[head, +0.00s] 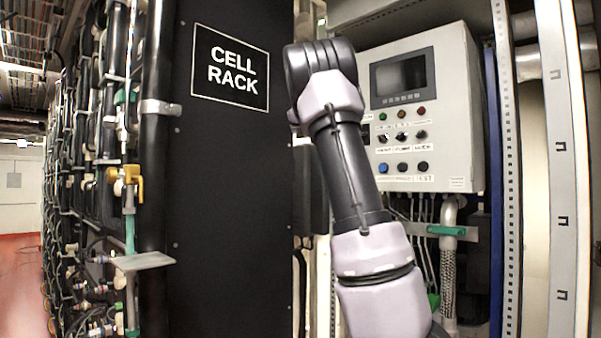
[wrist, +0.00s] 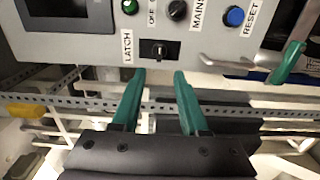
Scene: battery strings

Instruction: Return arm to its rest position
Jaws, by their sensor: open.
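My gripper (wrist: 159,78) has two green fingers. They stand apart with nothing between them. The fingertips look a little below the switch; I cannot tell the exact gap. In the head view my arm (head: 345,165) is raised and bent in front of the panel (head: 455,120). My gripper is hidden in that view.
A black cabinet marked CELL RACK (head: 235,230) stands left of my arm. Pipes with a yellow valve handle (head: 128,180) run beside it. A metal lever with a green grip (wrist: 290,62) is right of my fingers. A perforated rail (wrist: 235,108) crosses below the panel.

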